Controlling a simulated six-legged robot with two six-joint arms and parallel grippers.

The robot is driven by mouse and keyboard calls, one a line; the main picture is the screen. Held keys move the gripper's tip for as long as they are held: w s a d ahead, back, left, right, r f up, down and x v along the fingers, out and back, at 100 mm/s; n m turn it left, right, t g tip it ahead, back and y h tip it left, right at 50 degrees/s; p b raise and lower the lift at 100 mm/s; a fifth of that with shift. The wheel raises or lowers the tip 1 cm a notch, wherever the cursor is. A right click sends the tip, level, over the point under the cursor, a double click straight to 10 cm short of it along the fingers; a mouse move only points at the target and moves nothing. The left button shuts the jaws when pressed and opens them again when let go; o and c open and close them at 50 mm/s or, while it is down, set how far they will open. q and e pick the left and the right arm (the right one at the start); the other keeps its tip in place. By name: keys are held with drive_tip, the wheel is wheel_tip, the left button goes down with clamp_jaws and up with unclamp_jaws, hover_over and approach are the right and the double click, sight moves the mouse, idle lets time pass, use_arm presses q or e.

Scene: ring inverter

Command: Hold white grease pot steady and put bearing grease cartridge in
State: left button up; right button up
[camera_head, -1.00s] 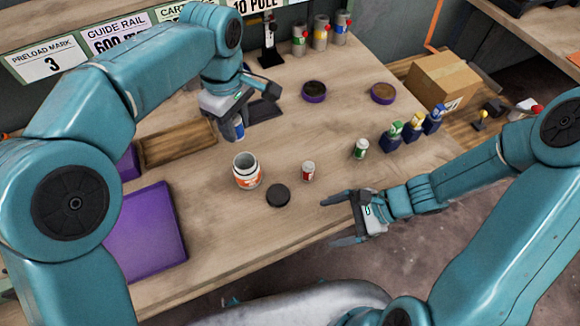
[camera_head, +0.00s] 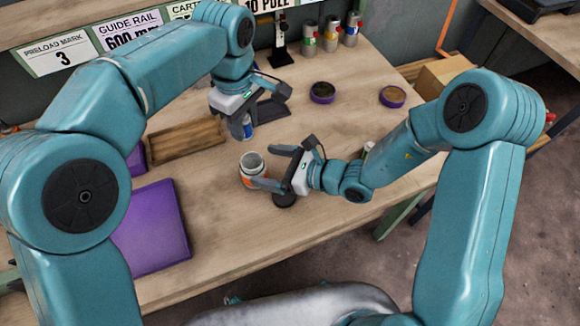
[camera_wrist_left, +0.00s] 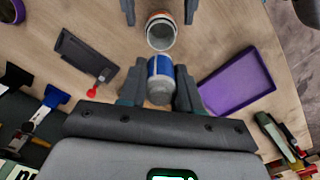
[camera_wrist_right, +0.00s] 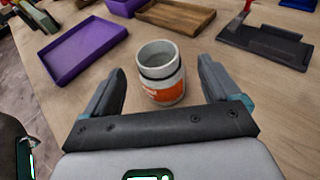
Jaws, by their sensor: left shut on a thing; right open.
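The white grease pot (camera_head: 252,166) with an orange label stands upright and open on the bench. It also shows in the right wrist view (camera_wrist_right: 161,72), between the fingers of my right gripper (camera_wrist_right: 163,85). That gripper (camera_head: 267,167) is open around the pot, and no finger clearly touches it. My left gripper (camera_head: 260,107) is shut on a blue and silver cartridge (camera_wrist_left: 159,80), which it holds beyond the pot in the head view. The cartridge also shows below the left gripper in the head view (camera_head: 247,127). In the left wrist view the pot (camera_wrist_left: 160,33) is just ahead of it.
A purple tray (camera_head: 150,228) and a wooden tray (camera_head: 186,146) lie to the left. Two purple-rimmed round dishes (camera_head: 322,92) (camera_head: 393,96) stand farther back. The front bench is clear.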

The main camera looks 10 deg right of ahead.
sight(261, 166)
use_arm(q)
drive_tip(key=shift+s+r, duration=0.2)
drive_tip(key=shift+s, duration=0.1)
use_arm(e)
drive_tip(key=x, duration=0.4)
drive_tip(key=shift+s+a, duration=0.1)
drive_tip(key=shift+s, duration=0.05)
use_arm(q)
drive_tip(key=shift+w+f, duration=0.15)
drive_tip(key=shift+w, duration=0.1)
use_arm(e)
drive_tip(key=shift+w+a+f, duration=0.25)
drive_tip(key=shift+w+a, duration=0.15)
drive_tip(key=shift+w, duration=0.1)
use_arm(q)
drive_tip(key=shift+s, duration=0.2)
use_arm(e)
drive_tip(key=shift+s+r, duration=0.1)
drive_tip(key=shift+s, duration=0.05)
use_arm(q)
drive_tip(key=shift+w, duration=0.1)
use_arm(e)
drive_tip(key=c, duration=1.2)
use_arm(q)
drive_tip(key=shift+f+m, duration=1.5)
drive_tip(key=shift+f, duration=0.3)
